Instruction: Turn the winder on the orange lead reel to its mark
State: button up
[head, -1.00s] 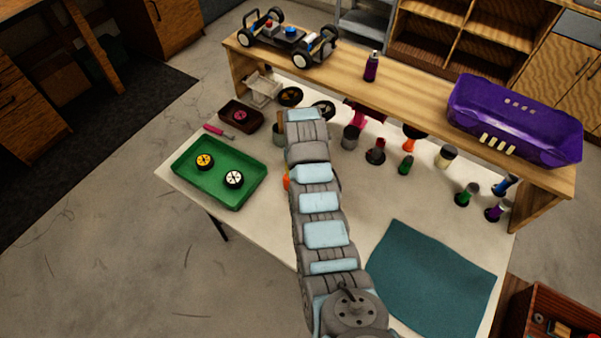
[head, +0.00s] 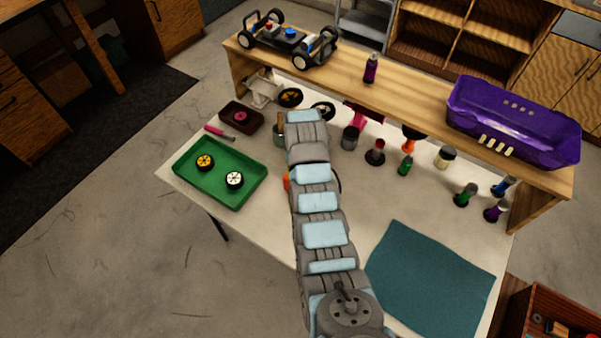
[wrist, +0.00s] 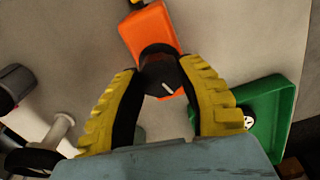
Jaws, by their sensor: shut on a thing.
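The orange lead reel (wrist: 146,28) lies on the pale table top in the wrist view. A dark round winder (wrist: 158,65) sits at its near end, with a short white line on its face. My gripper (wrist: 160,80) has its two yellow-backed fingers on either side of the winder and is shut on it. The mark for the winder cannot be made out. In the head view only a small orange edge of the reel (head: 287,183) shows beside my arm, which hides the rest and the gripper.
A green tray (head: 190,192) with two small wheels stands left of my arm. It also shows in the wrist view (wrist: 285,100). Several bottles and pots stand under the wooden shelf (head: 400,85) to the right. A teal mat (head: 430,280) lies at front right.

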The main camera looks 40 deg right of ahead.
jog(key=shift+f, duration=0.1)
jog(key=shift+n, duration=1.8)
jog(key=shift+n, duration=1.7)
jog(key=shift+n, duration=1.7)
